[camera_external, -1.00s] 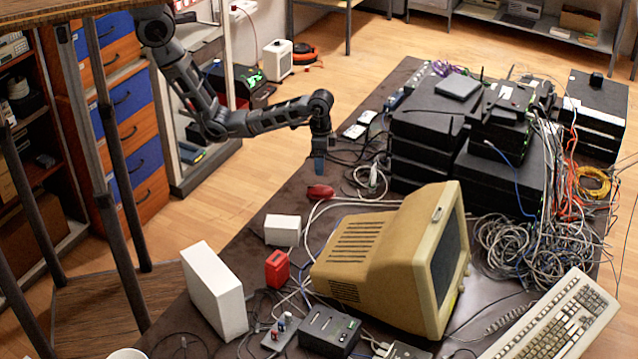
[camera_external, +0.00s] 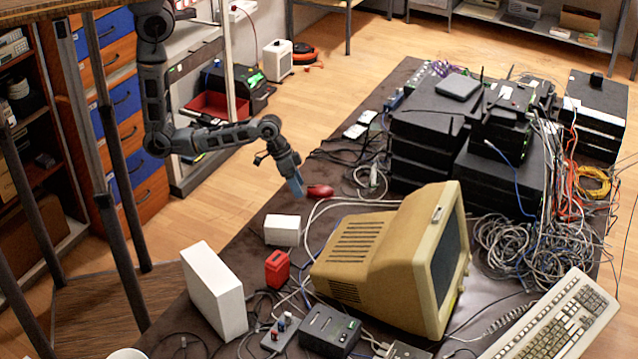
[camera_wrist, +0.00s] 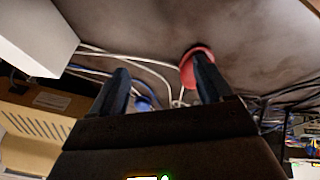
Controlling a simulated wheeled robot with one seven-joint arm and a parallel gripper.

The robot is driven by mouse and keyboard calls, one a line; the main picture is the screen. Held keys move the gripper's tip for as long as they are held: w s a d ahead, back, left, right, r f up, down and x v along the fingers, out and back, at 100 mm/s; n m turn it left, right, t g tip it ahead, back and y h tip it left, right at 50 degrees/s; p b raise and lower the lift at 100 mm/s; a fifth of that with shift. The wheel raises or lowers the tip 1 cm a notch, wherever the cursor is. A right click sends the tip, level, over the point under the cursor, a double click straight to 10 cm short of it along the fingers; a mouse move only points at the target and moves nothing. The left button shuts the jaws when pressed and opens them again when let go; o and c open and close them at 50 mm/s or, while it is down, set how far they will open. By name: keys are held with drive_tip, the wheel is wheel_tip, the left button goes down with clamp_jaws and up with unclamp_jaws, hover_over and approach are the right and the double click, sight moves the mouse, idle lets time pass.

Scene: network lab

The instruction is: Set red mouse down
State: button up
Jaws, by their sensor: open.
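The red mouse (camera_external: 320,191) lies on the dark table, behind the white boxes. My gripper (camera_external: 297,191) is just left of it in the external view, tilted downward, with its blue fingertips near the mouse. In the wrist view my gripper (camera_wrist: 163,78) has its two fingers spread apart with nothing held between them. The red mouse (camera_wrist: 191,70) shows there beside the right finger, which hides part of it. I cannot tell whether that finger touches it.
A small white box (camera_external: 282,230) and a red container (camera_external: 277,268) stand in front of the mouse. The beige monitor (camera_external: 372,262) is to the right front. Pale cables (camera_external: 345,202) run close by the mouse. Black stacked devices (camera_external: 425,130) stand at the back right.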

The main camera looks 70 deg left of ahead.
drive_tip(key=s+a+t, duration=0.1)
drive_tip(key=s, duration=0.1)
drive_tip(key=s+a+n+t, duration=0.1)
drive_tip(key=s, duration=0.2)
drive_tip(key=s+a+t, duration=0.1)
drive_tip(key=s, duration=0.1)
drive_tip(key=shift+s+a+f+n, duration=0.15)
drive_tip(key=shift+a+n, duration=0.2)
drive_tip(key=shift+n, duration=0.05)
drive_tip(key=s+a+r+t+y, duration=0.1)
drive_tip(key=s+a+r+t, duration=0.3)
drive_tip(key=s+a+r, duration=0.3)
drive_tip(key=s+a+r+t+y, duration=0.2)
drive_tip(key=s+a+r+t, duration=0.2)
drive_tip(key=s+a+r, duration=0.4)
wheel_tip(320, 180, up, 5)
drive_tip(key=s, duration=0.2)
drive_tip(key=shift+s+a+n+y, duration=0.25)
drive_tip(key=shift+s+n+y, duration=0.05)
drive_tip(key=shift+s+n, duration=0.1)
